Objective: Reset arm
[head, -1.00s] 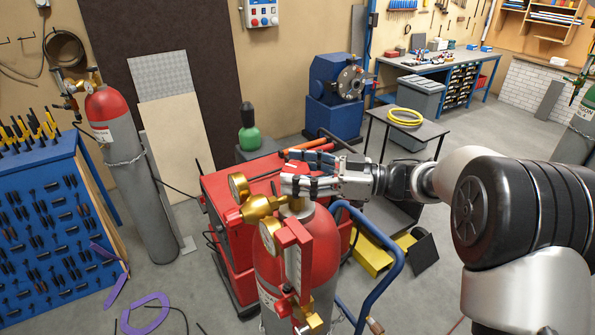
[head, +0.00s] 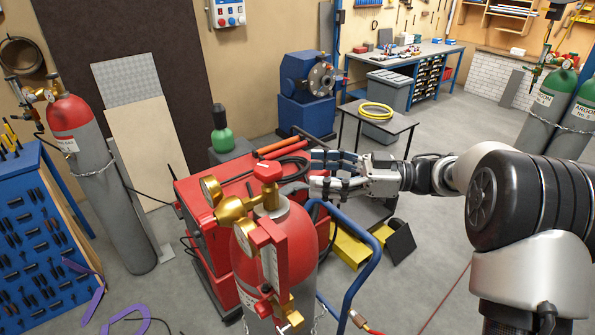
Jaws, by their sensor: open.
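My gripper (head: 322,173) is at the end of my arm, which reaches in from the right of the head view. Its two fingers are apart and point left, with nothing seen between them. It is just right of the red valve knob (head: 267,171) on top of the near red-topped gas cylinder (head: 296,240). A brass regulator with gauges (head: 211,189) is fixed to this cylinder. Whether the fingers clear the hose behind them cannot be told.
A red cart (head: 192,203) stands behind the cylinder, with a blue handle (head: 372,262) at its right. A small table with a yellow coil (head: 376,111) is behind my arm. Green-topped cylinders (head: 562,82) stand far right. Open floor (head: 440,235) lies right of the cart.

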